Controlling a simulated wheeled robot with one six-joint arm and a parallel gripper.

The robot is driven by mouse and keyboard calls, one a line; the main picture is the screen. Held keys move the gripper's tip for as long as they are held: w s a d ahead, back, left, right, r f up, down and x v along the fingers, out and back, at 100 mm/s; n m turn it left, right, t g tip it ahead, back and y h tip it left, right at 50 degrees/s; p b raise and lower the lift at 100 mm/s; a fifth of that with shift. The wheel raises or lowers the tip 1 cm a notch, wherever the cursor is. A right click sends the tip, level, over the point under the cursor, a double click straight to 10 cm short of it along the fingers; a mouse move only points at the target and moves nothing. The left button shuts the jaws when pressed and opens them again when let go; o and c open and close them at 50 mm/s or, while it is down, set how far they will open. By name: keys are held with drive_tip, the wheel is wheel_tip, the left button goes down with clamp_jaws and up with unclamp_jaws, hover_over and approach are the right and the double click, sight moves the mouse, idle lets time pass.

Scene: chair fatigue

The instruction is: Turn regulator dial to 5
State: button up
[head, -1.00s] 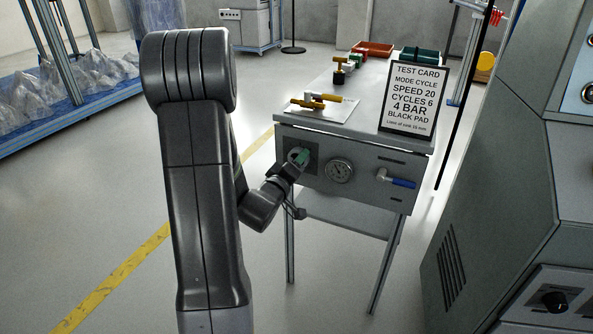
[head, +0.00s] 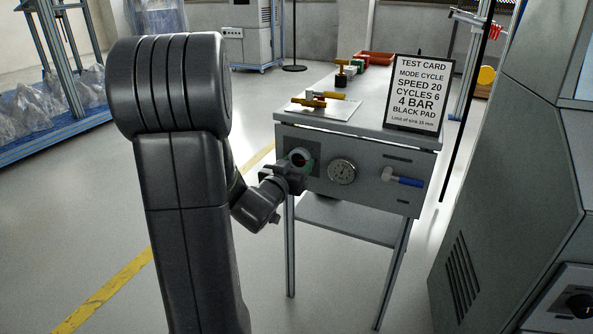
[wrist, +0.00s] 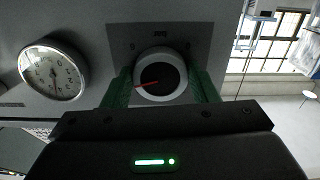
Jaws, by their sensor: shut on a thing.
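The regulator dial (wrist: 160,74) has a pale round rim, a dark face and a red pointer aimed left in the wrist view. It sits on a dark square plate on the bench's front panel. My gripper (wrist: 162,88) has its green fingers on both sides of the dial and is shut on it. In the head view my gripper (head: 297,166) is at the panel's left end and partly covers the dial (head: 302,155).
A round gauge (head: 342,171) is just right of the dial, and a blue-handled valve (head: 405,181) is farther right. A test card (head: 418,92) stands on the bench top (head: 375,100). A grey machine (head: 500,210) fills the right side.

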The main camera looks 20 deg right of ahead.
drive_tip(key=shift+m+b, duration=0.3)
drive_tip(key=shift+m, duration=1.1)
drive_tip(key=o, duration=1)
drive_tip(key=shift+c, duration=0.2)
drive_tip(key=p+v, duration=0.3)
drive_tip(key=v, duration=1)
drive_tip(key=shift+s+a, duration=0.2)
drive_tip(key=shift+a, duration=0.2)
drive_tip(key=b+x, duration=0.3)
drive_tip(key=x, duration=1.1)
drive_tip(key=shift+s, duration=0.1)
